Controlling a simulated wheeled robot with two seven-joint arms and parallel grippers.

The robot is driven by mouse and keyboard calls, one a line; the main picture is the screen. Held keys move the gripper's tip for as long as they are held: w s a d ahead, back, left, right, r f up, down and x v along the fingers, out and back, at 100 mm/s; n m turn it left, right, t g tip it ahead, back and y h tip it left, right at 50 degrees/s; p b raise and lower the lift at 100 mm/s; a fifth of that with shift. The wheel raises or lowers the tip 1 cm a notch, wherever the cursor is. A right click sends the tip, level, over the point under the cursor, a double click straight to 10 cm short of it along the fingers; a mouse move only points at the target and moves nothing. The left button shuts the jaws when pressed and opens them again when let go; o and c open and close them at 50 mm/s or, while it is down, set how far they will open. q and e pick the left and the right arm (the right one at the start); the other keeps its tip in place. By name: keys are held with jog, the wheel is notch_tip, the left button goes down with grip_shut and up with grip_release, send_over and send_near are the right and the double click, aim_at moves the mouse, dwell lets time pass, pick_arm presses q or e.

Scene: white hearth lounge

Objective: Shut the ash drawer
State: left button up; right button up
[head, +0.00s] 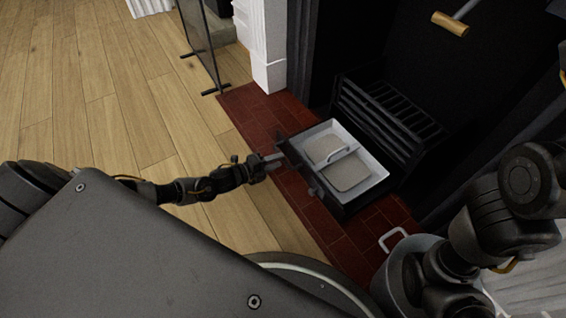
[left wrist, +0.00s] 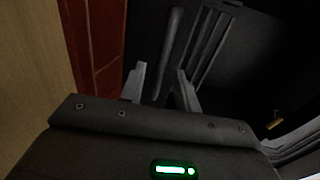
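The ash drawer (head: 378,178) stands pulled out in front of the black fire grate (head: 390,115), over the red tiled hearth. It has a dark front and a pale metal tray with grey ash and a thin handle across it. My left gripper (head: 272,161) is at the left end of the drawer's dark front; whether it touches is unclear. In the left wrist view, the fingers of my left gripper (left wrist: 160,85) stand apart, with a dark bar visible between or beyond them. My right arm is at the lower right; its gripper is outside the picture.
A metal bucket (head: 405,252) with a raised handle stands right of the drawer's front, near my right arm. A dark fire screen (head: 200,45) stands at upper left. A wooden-handled tool (head: 450,24) shows at upper right. The wooden floor at left is clear.

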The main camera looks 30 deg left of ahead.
pick_arm(q)
jog(key=shift+b+x, duration=0.7)
jog(key=shift+x, duration=1.1)
grip_shut()
jog(key=shift+a, duration=0.1)
